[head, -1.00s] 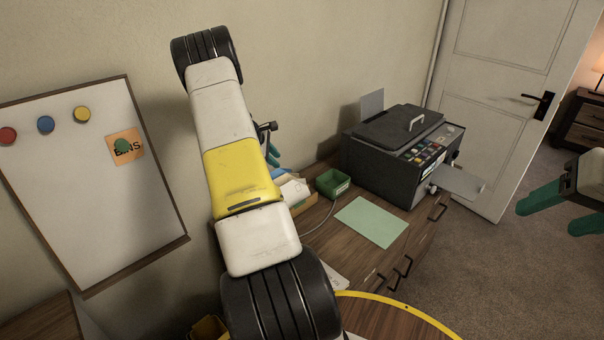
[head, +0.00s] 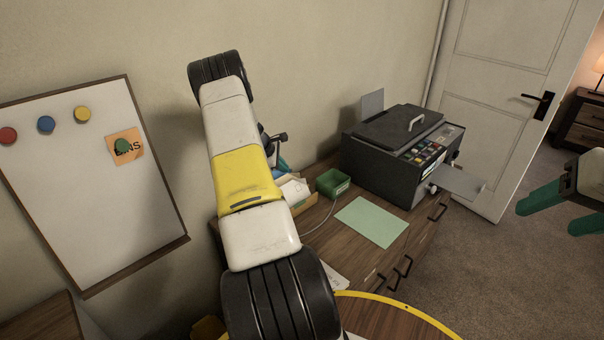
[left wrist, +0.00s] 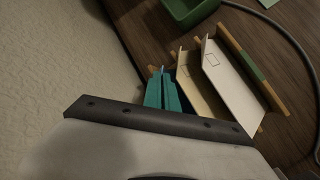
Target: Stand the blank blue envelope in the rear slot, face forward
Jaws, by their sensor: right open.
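The blue envelope shows as a small blue patch (head: 279,174) at the rack in the head view, mostly hidden by my left arm. In the left wrist view a thin blue edge (left wrist: 162,69) shows between the teal fingers of my left gripper (left wrist: 162,88), which look shut on it. Its face cannot be seen. The wooden rack (left wrist: 281,103) holds a white envelope (left wrist: 228,75) and a cream one (left wrist: 197,92), both leaning. My left gripper (head: 284,163) is at the rack's wall side. My right gripper (head: 548,217) is open and empty at the far right.
A green box (head: 333,183) stands beside the rack, with a printer (head: 398,155) farther right. A pale green blotter (head: 372,221) lies on the desk. A cable (head: 322,218) runs past the rack. The wall is close to my left gripper.

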